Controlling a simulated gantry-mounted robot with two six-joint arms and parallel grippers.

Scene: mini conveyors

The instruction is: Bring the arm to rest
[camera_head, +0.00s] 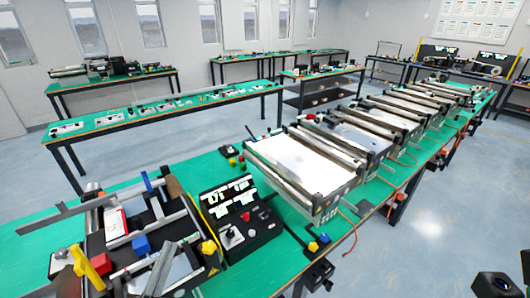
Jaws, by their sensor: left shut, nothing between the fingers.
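I cannot tell whether the gripper touches the station. My right gripper is not in view.
A black control box (238,215) with buttons stands right of the station. Several mini conveyors (300,165) line the green table (215,170) toward the back right. Cables (350,235) hang at the table's right edge. Bare green surface shows left of the station.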

